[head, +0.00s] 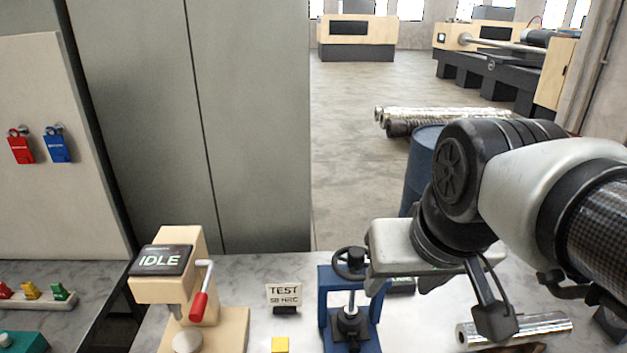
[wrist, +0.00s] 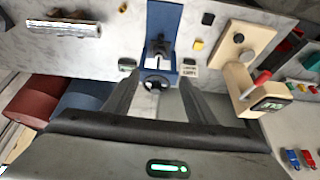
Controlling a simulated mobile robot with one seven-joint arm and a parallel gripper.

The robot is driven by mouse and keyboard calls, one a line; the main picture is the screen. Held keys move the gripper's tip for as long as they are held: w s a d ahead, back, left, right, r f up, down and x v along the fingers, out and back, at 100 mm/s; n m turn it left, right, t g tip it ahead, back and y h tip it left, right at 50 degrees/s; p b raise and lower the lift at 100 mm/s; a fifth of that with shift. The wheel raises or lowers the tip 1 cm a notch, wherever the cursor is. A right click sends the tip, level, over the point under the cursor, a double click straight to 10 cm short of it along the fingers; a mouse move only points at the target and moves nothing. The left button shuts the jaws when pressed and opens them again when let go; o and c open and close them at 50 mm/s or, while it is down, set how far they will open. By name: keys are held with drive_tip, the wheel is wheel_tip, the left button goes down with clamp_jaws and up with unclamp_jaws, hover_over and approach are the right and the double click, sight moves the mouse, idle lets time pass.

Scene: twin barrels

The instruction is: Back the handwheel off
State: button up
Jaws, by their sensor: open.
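The black handwheel (head: 351,262) sits on top of a blue press frame (head: 327,300), above a screw and a dark block. In the wrist view the handwheel (wrist: 157,83) shows between the tips of my two fingers, with the blue frame (wrist: 160,20) beyond it. My gripper (head: 374,275) is just right of the wheel in the head view, and its body partly hides that side of the press. In the wrist view my gripper (wrist: 159,82) is open, a finger on each side of the wheel. I cannot tell whether either finger touches the rim.
A beige tester (head: 165,290) reading IDLE, with a red-handled lever (head: 199,303), stands left of the press. A TEST sign (head: 284,296) and yellow block (head: 280,345) lie between them. A metallic cylinder (head: 520,328) lies right. A blue barrel (head: 418,165) stands behind.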

drive_tip(key=w+r+m+g+b, duration=0.1)
drive_tip(key=w+r, duration=0.1)
drive_tip(key=w, duration=0.5)
drive_tip(key=w+r+m+g+b, duration=0.1)
drive_tip(key=w+r+g, duration=0.15)
drive_tip(key=w, duration=0.45)
drive_tip(key=m+g+b, duration=0.2)
approach(357, 251)
wheel_tip(357, 251, down, 9)
drive_tip(key=shift+r+b, duration=0.1)
drive_tip(key=shift+b, duration=1)
drive_tip(key=c, duration=1)
drive_tip(key=shift+c, duration=0.2)
drive_tip(key=shift+s+r, duration=0.1)
